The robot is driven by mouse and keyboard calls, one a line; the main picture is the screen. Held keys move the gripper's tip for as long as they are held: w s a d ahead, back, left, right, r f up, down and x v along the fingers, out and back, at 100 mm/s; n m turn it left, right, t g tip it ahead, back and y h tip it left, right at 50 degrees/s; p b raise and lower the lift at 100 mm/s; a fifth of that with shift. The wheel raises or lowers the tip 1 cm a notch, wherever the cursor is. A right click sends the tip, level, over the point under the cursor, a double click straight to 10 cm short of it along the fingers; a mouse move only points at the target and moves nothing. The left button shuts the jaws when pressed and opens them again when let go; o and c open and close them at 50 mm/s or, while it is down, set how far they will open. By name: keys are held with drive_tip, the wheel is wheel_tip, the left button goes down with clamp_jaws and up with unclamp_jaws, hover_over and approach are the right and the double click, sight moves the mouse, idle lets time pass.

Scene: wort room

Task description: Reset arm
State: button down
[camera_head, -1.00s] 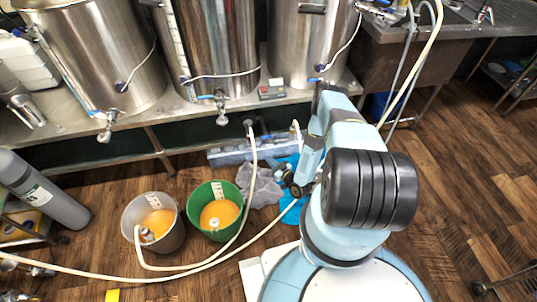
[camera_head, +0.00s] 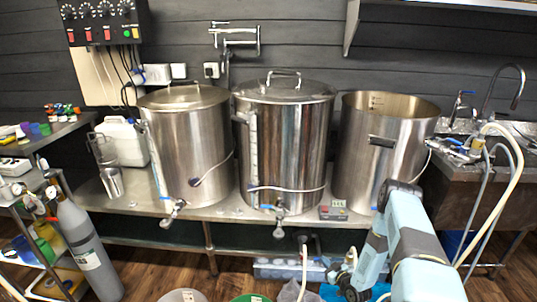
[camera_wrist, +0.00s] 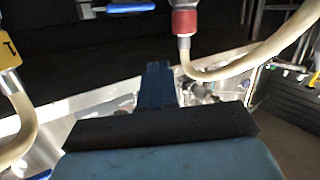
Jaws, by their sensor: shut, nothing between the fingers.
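My gripper (camera_wrist: 160,82) shows in the wrist view as two blue fingers side by side, pressed together with nothing between them. In the head view my arm comes in at the bottom right, in front of the right steel kettle, and bends down toward the bottom edge. The gripper's fingertips cannot be made out in that view. In the wrist view a white hose with a red fitting (camera_wrist: 184,22) hangs above and right of the fingers, apart from them.
Three steel kettles (camera_head: 187,150) stand on a steel bench (camera_head: 130,207), with taps at the front. A sink with hoses (camera_head: 497,190) is at the right. A grey gas cylinder (camera_head: 90,250) stands at the left. Bucket rims (camera_head: 183,296) show at the bottom.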

drive_tip(key=w+d+r+g+h, duration=0.1)
drive_tip(key=w+d+r, duration=0.1)
drive_tip(key=w+r, duration=0.65)
drive_tip(key=w+d+r+g+h, duration=0.15)
drive_tip(key=w+r, duration=0.25)
drive_tip(key=r, duration=1)
drive_tip(key=s+d+r+m+g+h, duration=0.1)
drive_tip(key=s+r+h, duration=0.1)
drive_tip(key=r, duration=1.2)
drive_tip(key=s+r+g+h, duration=0.1)
drive_tip(key=s+r+h, duration=0.1)
drive_tip(key=r, duration=1.1)
drive_tip(key=s+a+r+m+g+h, duration=0.2)
drive_tip(key=s+r+m, duration=0.1)
drive_tip(key=s+r, duration=1.6)
drive_tip(key=s+a+r+m+g, duration=0.1)
drive_tip(key=s+a+r, duration=0.1)
drive_tip(key=s, duration=1.1)
drive_tip(key=s+a+r+m+g+y, duration=0.1)
drive_tip(key=s+a+r, duration=0.1)
drive_tip(key=s, duration=1.2)
drive_tip(key=shift+s+a+m, duration=0.15)
drive_tip(key=shift+a+m, duration=0.25)
drive_tip(key=shift+a, duration=0.15)
